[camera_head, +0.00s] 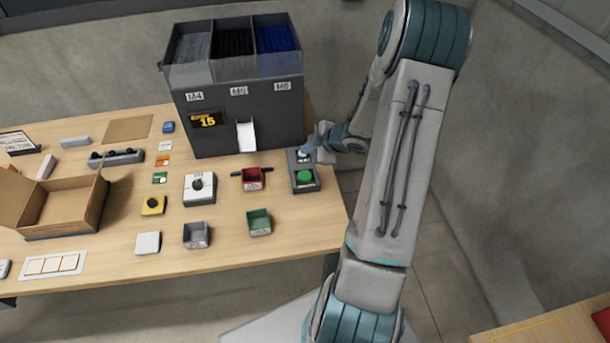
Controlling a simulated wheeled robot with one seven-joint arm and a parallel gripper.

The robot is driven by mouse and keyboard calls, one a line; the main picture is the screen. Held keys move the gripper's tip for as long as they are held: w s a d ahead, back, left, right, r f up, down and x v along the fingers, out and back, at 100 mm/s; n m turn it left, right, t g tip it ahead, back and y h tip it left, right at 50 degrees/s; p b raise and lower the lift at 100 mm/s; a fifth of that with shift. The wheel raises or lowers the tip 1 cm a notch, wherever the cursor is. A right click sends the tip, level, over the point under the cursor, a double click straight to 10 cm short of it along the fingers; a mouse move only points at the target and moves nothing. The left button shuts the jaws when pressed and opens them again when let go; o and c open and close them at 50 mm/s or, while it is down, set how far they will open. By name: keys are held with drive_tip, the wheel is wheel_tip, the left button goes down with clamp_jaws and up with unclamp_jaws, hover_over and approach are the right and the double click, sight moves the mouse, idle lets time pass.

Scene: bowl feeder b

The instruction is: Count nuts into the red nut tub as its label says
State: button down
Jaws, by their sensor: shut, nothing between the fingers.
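The red nut tub (252,186) stands on the table in front of the dark feeder (220,132), just below its white chute (246,136). Its label and contents are too small to read. The feeder has three top bins marked M4, M5 and M6, and its display (207,120) shows 15 in yellow. A grey control box (306,187) with a green button (304,176) stands right of the tub. My gripper (305,150) is shut and empty at the back end of this box, by a pale control there; whether it touches is unclear.
A grey tub (196,235) and a green tub (259,222) stand in front of the red tub. A white box with a black knob (199,188) is to its left. An open cardboard box (75,207) is at the far left. The table's right edge is close to the control box.

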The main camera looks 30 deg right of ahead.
sight(308, 177)
drive_tip(key=shift+f+b, duration=4)
drive_tip(key=shift+f, duration=0.3)
drive_tip(key=shift+f, duration=0.4)
drive_tip(key=shift+f+b, duration=0.45)
drive_tip(key=shift+b, duration=0.15)
drive_tip(key=shift+r, duration=0.1)
drive_tip(key=shift+r+p, duration=0.75)
drive_tip(key=shift+p, duration=0.2)
wheel_tip(308, 177, up, 5)
drive_tip(key=p, duration=0.5)
